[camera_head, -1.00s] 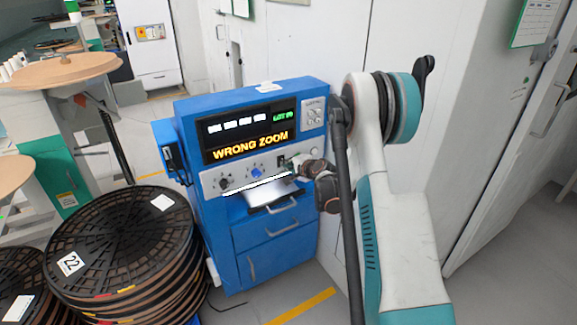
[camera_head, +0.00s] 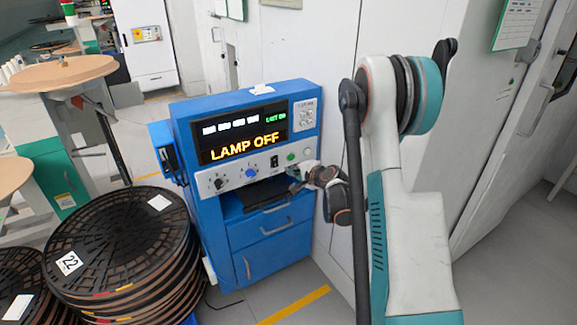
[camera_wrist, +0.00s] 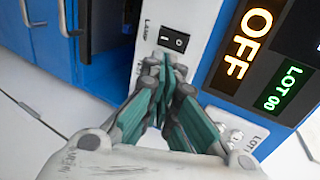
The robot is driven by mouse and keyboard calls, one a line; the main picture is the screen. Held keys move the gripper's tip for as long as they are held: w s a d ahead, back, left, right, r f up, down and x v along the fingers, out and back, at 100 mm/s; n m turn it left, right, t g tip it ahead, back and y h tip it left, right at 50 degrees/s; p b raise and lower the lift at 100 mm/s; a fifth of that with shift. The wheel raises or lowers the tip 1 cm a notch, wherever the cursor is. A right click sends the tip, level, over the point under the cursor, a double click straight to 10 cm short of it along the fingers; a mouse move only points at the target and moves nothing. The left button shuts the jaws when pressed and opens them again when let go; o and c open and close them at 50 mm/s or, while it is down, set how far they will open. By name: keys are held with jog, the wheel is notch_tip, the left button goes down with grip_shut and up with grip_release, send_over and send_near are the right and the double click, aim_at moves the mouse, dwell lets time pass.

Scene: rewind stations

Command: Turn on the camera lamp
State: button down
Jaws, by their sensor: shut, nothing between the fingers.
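The blue station (camera_head: 214,235) has a screen (camera_head: 240,135) that reads "LAMP OFF" in orange. Below it, a pale control panel (camera_head: 234,182) carries knobs and a black rocker switch (camera_head: 275,161). In the wrist view, the rocker switch (camera_wrist: 173,40) is labelled "LAMP" and sits just beyond my gripper (camera_wrist: 164,68). The fingers are shut and empty, pointing at the panel close to the switch; whether they touch it, I cannot tell. In the head view, my gripper (camera_head: 298,180) is at the panel's right part, below and right of the switch. The shelf (camera_head: 262,193) under the panel is dark.
A stack of black reels (camera_head: 120,235) stands left of the station. A white wall (camera_head: 400,50) is close on the right. Grey floor (camera_head: 250,292) is free in front.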

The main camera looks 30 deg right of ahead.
jog(key=p+v, duration=0.1)
jog(key=v, duration=0.3)
jog(key=shift+s, duration=0.15)
